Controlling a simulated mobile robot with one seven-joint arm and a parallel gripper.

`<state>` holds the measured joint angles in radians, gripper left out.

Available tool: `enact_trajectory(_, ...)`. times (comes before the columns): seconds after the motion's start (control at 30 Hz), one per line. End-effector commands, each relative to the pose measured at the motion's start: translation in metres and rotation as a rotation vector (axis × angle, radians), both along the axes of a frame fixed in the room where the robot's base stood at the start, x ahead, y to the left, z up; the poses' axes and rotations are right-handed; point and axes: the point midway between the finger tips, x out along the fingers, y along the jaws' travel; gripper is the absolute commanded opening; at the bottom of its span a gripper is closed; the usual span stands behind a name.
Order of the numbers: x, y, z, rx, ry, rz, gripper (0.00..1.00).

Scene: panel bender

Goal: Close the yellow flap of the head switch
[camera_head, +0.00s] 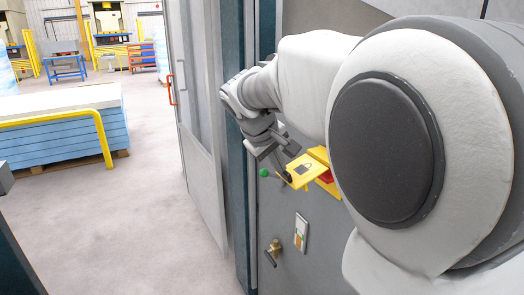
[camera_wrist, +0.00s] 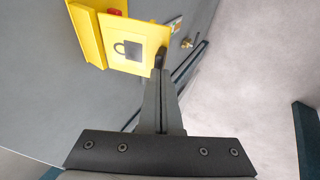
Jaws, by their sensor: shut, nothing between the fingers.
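The yellow flap (camera_head: 301,172) with a black padlock sign stands open, sticking out from the yellow switch housing (camera_head: 320,155) on the grey cabinet front. A red part (camera_head: 326,177) shows behind it. In the wrist view the flap (camera_wrist: 122,50) lies just beyond the fingers, with the housing (camera_wrist: 88,32) at upper left and a bit of red (camera_wrist: 115,12) beside it. My gripper (camera_head: 287,178) is shut and empty, its tip at the flap's outer edge. In the wrist view the closed fingertips (camera_wrist: 160,58) overlap the flap's right edge; I cannot tell whether they touch.
A green button (camera_head: 263,173) is left of the flap. Below are a small white-framed panel (camera_head: 301,232) and a protruding key or handle (camera_head: 272,252). A tall grey door (camera_head: 200,120) stands left. Farther left are a blue sheet stack (camera_head: 65,130), a yellow rail (camera_head: 102,135) and open floor.

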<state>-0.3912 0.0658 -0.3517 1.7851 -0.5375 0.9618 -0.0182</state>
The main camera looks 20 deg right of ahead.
Motion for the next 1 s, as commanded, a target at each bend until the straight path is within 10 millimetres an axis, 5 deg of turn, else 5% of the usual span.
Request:
enact_trajectory(0.1, 0.000, 0.002, -0.021, -0.085, -0.016, 0.003, 0.00)
enact_trajectory(1.0, 0.003, -0.017, -0.095, -0.709, -0.136, -0.001, 0.00)
